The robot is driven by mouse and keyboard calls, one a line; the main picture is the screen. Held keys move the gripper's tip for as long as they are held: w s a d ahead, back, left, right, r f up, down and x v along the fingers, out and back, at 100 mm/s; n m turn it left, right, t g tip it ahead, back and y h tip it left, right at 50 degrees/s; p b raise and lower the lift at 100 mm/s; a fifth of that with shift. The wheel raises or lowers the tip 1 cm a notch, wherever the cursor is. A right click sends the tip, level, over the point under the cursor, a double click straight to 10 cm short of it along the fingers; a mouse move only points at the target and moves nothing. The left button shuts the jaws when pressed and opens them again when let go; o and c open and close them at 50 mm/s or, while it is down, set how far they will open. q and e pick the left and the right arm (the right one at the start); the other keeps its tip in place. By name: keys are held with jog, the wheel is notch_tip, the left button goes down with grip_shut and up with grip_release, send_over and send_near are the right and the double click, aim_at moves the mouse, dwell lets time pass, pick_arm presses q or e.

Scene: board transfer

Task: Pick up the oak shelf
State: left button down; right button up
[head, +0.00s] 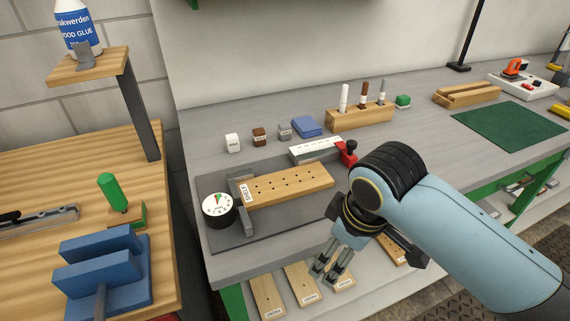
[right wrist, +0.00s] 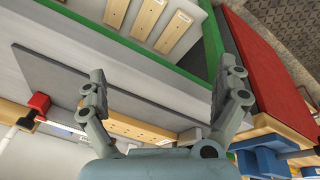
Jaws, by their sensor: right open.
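A light wooden board with a row of holes, which looks like the oak shelf (head: 300,180), lies on a dark grey mat (head: 222,262) on the bench. A small label is on its left end, too small to read surely. That end is against a grey metal stop (head: 241,199) next to a round dial (head: 217,205). My right gripper (head: 325,274) is open and empty, pointing down near the bench's front edge, in front and right of the board. In the right wrist view the open fingers (right wrist: 166,84) spread wide, with the board's holed edge (right wrist: 150,132) behind them. My left gripper does not show.
A ruler-like bar (head: 316,149) with a red clamp (head: 347,153) lies behind the board. Labelled boards (head: 267,298) lie on a lower shelf. A green mat (head: 508,126) is at right.

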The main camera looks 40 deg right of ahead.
jog(key=w+r+n, duration=0.1)
jog(key=w+r, duration=0.1)
jog(key=w+r+n+p, duration=0.1)
jog(key=r, duration=0.1)
jog(key=w+r+n, duration=0.1)
jog(key=w+r, duration=0.1)
jog(key=shift+w+d+r+g+p, duration=0.1)
jog(key=shift+w+d+g+p, duration=0.2)
jog(key=shift+w+p, duration=0.1)
jog(key=w+d+r+n+g, duration=0.1)
jog(key=w+r+n, duration=0.1)
jog(key=w+n, duration=0.5)
notch_tip(320, 180, up, 2)
jog(key=n+g, duration=0.1)
send_over(285, 182)
jog(key=shift+n+y, duration=0.3)
jog(key=shift+y, duration=0.1)
jog(key=f, duration=0.5)
jog(key=shift+w+d, duration=0.2)
jog(key=shift+d, duration=0.05)
jog(key=f, duration=0.2)
jog(key=f+p, duration=0.1)
jog(key=f, duration=0.1)
jog(key=shift+s+a+f, duration=0.2)
jog(key=shift+f, duration=0.4)
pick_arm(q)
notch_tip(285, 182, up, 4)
pick_arm(e)
jog(key=shift+c, duration=0.3)
jog(key=c, duration=1.4)
